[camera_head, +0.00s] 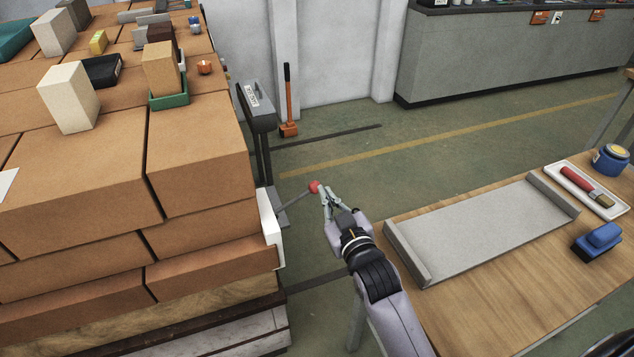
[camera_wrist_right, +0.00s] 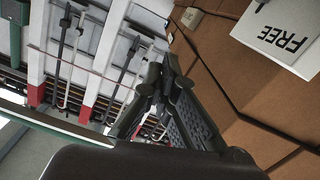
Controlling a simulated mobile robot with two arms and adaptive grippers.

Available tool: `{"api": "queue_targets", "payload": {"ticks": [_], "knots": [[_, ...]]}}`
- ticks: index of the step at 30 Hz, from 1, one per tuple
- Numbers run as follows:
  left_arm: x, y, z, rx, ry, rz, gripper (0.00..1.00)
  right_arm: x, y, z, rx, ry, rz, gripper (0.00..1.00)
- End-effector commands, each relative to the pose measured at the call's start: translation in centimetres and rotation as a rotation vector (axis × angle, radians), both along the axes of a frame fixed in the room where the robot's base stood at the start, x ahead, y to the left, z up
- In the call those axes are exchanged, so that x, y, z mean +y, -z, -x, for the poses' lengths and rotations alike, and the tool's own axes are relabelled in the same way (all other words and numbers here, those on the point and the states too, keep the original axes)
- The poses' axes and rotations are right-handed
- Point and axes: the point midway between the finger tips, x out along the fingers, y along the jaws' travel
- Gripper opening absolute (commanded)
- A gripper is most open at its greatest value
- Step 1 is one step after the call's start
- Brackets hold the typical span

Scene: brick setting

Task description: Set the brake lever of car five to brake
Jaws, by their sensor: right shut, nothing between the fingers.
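The brake lever (camera_head: 297,200) is a thin grey rod with a red knob (camera_head: 314,187). It slants up and to the right from a white plate (camera_head: 270,229) on the side of the brick-loaded car (camera_head: 135,335). My right gripper (camera_head: 324,192) is shut and empty, with its fingertips right beside the knob; I cannot tell whether they touch. In the right wrist view the closed fingers (camera_wrist_right: 163,85) point toward the far wall. The white plate there reads "FREE" (camera_wrist_right: 282,40). The car's number is not readable. My left gripper is not in view.
Stacked brown bricks (camera_head: 200,160) rise high on the left, with loose blocks on top. A grey stand (camera_head: 258,110) and a sledgehammer (camera_head: 288,105) are behind the lever.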

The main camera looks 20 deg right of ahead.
Motion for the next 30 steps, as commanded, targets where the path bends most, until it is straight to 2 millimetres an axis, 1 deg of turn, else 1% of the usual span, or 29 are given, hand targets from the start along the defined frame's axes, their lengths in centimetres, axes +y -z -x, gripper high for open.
{"api": "queue_targets", "payload": {"ticks": [9,13,15,18,21,30], "knots": [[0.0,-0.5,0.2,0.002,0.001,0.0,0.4,0.1,0.1,-6.6,-0.001,0.0,0.0,0.0],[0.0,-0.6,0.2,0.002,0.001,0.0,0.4,0.2,0.3,-9.2,-0.001,0.0,0.0,0.0],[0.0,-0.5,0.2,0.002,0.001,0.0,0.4,-0.1,1.8,-9.2,0.005,0.0,0.001,0.0],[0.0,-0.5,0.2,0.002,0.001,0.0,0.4,-0.4,3.1,-9.5,0.004,0.001,0.0,0.0],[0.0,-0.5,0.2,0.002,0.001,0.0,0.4,-0.6,3.8,-9.6,0.002,0.0,0.0,0.0],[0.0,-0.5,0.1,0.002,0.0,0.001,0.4,-0.7,4.3,-9.7,0.0,0.0,0.0,0.0]]}}
